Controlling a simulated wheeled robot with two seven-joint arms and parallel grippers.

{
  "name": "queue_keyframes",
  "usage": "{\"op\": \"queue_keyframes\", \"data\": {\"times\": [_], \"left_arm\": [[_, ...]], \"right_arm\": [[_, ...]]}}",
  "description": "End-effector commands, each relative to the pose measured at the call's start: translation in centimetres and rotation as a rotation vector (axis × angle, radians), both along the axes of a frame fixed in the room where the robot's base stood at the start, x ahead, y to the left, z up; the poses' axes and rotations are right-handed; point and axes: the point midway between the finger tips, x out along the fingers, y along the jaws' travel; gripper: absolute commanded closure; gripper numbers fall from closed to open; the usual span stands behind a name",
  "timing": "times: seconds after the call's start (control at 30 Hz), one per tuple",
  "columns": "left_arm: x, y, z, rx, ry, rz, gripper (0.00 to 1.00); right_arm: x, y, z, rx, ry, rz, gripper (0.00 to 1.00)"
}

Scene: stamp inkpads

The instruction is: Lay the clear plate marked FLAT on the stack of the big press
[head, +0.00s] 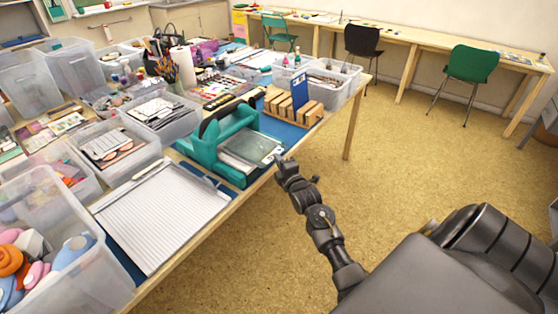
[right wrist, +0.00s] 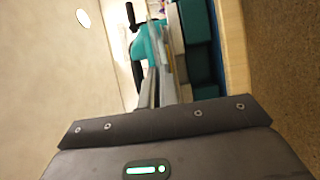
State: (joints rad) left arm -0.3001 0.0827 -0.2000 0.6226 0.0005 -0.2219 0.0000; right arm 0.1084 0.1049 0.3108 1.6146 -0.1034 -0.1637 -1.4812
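The big press (head: 207,150) is a teal frame with a dark handle near the table's right edge. It shows edge-on beyond my fingers in the right wrist view (right wrist: 148,42). A clear plate (head: 252,146) lies level at the press's open front, over its bed; whether it touches the stack I cannot tell. The mark on it is too small to read. My right gripper (head: 279,162) is at the plate's right edge and looks shut on it. In the right wrist view the fingers (right wrist: 163,90) are close together. My left gripper is out of view.
A wooden stamp rack (head: 290,108) with a blue upright panel stands just behind the press. A white ridged board (head: 160,215) lies in front of it. Clear bins (head: 117,150) crowd the table's left side. The floor (head: 410,170) right of the table is open.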

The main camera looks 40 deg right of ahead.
Motion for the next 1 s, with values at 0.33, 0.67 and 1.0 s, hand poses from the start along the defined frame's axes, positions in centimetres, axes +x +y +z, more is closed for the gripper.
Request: {"op": "queue_keyframes", "data": {"times": [0.33, 0.67, 1.0], "left_arm": [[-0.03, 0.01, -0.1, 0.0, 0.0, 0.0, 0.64], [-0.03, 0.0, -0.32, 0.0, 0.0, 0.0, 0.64], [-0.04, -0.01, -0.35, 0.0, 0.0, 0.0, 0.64]], "right_arm": [[0.0, 0.01, -0.14, 0.0, -0.001, 0.001, 1.0], [0.01, 0.01, -0.62, 0.0, -0.002, 0.001, 1.0], [0.0, -0.01, -0.71, 0.0, -0.002, 0.0, 1.0]]}}
